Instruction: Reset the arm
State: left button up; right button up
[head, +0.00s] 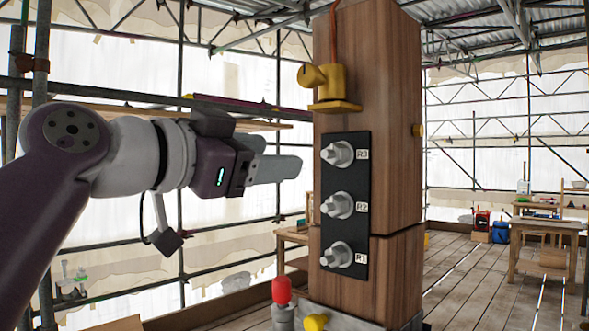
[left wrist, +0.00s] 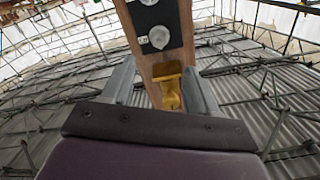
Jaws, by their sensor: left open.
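My left gripper (head: 280,169) is in front of the wooden post's left side in the head view, level with the upper part of its black plate. In the left wrist view its two fingers (left wrist: 160,85) are apart with nothing held between them. The wooden post (head: 375,60) shows behind the gap there, with a yellow fitting (left wrist: 168,82). My right gripper is in neither view.
A yellow bracket (head: 330,85) juts from the post above the plate, with an orange cable above it. A red-capped part (head: 281,290) and a yellow knob (head: 316,322) are at the post's foot. Scaffold poles stand at left. A wooden table (head: 545,226) stands far right beyond open plank floor.

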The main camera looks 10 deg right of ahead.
pick_arm(q)
jog(key=shift+s+a, duration=0.25)
jog(key=shift+w, duration=0.1)
